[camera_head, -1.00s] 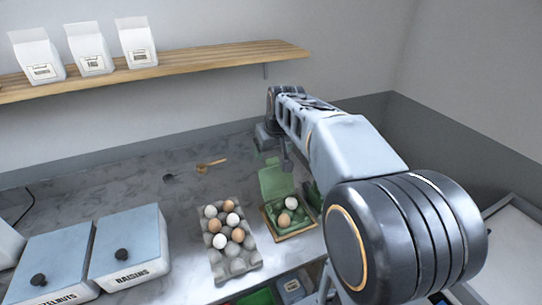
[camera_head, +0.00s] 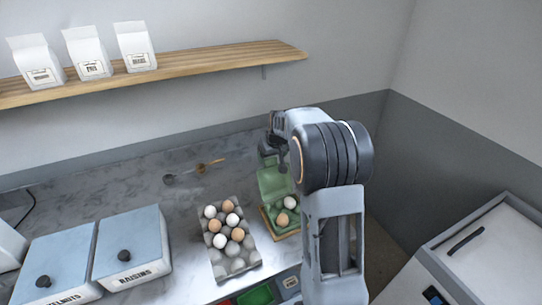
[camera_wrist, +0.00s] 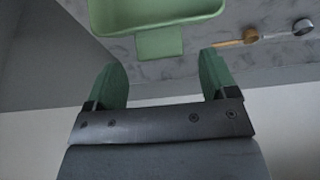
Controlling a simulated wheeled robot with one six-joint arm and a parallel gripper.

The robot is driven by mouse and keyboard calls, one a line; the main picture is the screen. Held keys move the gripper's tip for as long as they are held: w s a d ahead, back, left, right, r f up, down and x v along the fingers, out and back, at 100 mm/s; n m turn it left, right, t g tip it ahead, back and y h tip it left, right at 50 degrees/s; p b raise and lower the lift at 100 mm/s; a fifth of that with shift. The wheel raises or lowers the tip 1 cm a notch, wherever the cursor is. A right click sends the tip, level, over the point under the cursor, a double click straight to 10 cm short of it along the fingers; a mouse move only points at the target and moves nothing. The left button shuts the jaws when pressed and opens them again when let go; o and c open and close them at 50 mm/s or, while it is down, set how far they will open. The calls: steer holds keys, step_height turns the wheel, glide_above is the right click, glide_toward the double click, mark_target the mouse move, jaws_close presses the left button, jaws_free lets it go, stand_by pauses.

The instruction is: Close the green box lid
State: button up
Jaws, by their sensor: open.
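The green box (camera_head: 284,214) stands open on a wooden board near the counter's front edge, with a brown egg and a white egg inside. Its green lid (camera_head: 275,182) is raised at the back. In the wrist view the lid (camera_wrist: 158,14) shows at the top, with a tab (camera_wrist: 160,43) pointing toward my gripper. My gripper (camera_wrist: 162,78) is open and empty, its two green fingers apart on either side below the tab. It does not touch the lid in that view. In the head view my gripper is behind the lid, mostly hidden by my arm.
A grey egg tray (camera_head: 230,238) with several eggs stands left of the box. A spoon-like tool (camera_head: 209,166) lies behind it. Two lidded bins, one the raisins bin (camera_head: 132,246), stand at the left. A wooden shelf (camera_head: 160,70) with white bags is above.

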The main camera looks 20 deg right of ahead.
steer(key=shift+x, duration=1.2)
steer(key=shift+c, duration=0.4)
steer(key=c, duration=1.2)
steer(key=shift+c, duration=0.2)
